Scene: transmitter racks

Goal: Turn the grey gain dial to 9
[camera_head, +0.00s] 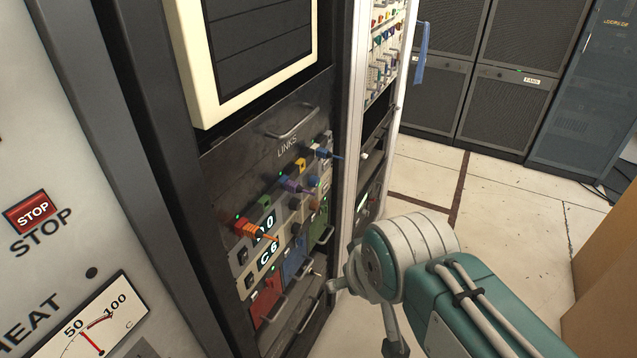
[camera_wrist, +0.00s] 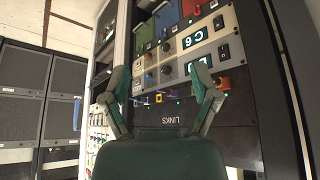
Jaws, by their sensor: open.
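The LINKS rack panel (camera_head: 222,170) carries several small round knobs beside its displays. One dark knob (camera_head: 295,203) sits right of the upper display, and another (camera_head: 296,229) is just below it. In the wrist view the panel appears upside down, with dark knobs (camera_wrist: 166,69) between my fingers. I cannot tell which knob is the grey gain dial, and no dial scale or setting is readable. My gripper (camera_wrist: 160,72) is open and empty, its fingers spread in front of the panel, apparently apart from the knobs. In the head view my arm hides part of the gripper.
A display reading C6 (camera_head: 268,255) sits among coloured plugs, including an orange one (camera_head: 254,230) that sticks out. Metal handles (camera_head: 292,123) protrude from the panel. A white rack edge (camera_head: 352,130) stands to the right. Open floor (camera_head: 500,215) lies farther right.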

